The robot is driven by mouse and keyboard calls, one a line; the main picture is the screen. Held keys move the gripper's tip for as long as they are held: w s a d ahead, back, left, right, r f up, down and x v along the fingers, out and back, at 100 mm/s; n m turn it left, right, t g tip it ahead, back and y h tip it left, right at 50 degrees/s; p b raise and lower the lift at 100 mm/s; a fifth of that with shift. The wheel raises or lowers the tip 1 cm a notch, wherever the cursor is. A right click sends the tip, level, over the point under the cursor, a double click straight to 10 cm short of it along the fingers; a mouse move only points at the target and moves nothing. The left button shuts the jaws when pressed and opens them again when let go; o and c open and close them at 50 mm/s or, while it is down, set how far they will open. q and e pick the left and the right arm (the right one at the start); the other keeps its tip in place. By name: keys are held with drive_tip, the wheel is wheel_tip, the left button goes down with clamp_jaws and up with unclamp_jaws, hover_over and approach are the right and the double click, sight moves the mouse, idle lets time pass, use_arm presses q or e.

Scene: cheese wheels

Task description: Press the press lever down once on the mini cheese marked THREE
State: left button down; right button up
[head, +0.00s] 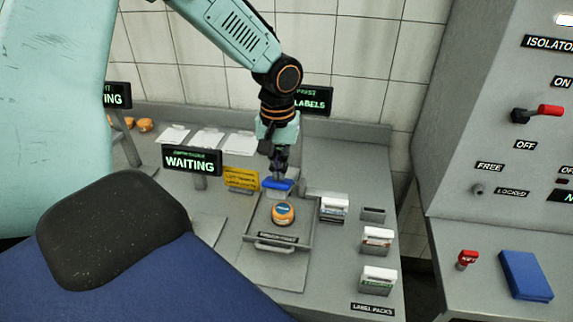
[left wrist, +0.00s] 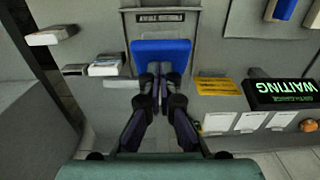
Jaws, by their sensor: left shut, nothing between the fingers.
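A small orange mini cheese (head: 283,214) with a blue label sits in the press tray on the grey bench. Its marking is too small to read. The blue pad of the press lever (head: 278,184) is just behind it; it also shows as a blue plate in the left wrist view (left wrist: 162,54). My left gripper (head: 279,173) is shut and empty, pointing down at the blue pad. Its fingertips (left wrist: 160,82) overlap the pad's near edge in the left wrist view; whether they touch cannot be told. The cheese is hidden in that view. My right gripper is not in view.
A WAITING sign (head: 191,161) and a yellow plate (head: 241,179) stand left of the press. Label packs (head: 378,280) stand to its right. White cards (head: 207,139) lie behind. A panel with a red-handled lever (head: 550,110) is at the far right.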

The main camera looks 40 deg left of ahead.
use_arm(q)
drive_tip(key=shift+w+a+r+p, duration=0.15)
drive_tip(key=shift+w+r+p, duration=0.15)
drive_tip(key=shift+r+p, duration=0.45)
drive_tip(key=shift+w+a+r+p, duration=0.15)
drive_tip(key=shift+w+r+p, duration=0.1)
drive_tip(key=shift+r+p, duration=0.45)
drive_tip(key=shift+r, duration=0.1)
drive_tip(key=shift+r, duration=1.4)
wheel_tip(320, 180, up, 5)
drive_tip(key=shift+r, duration=0.1)
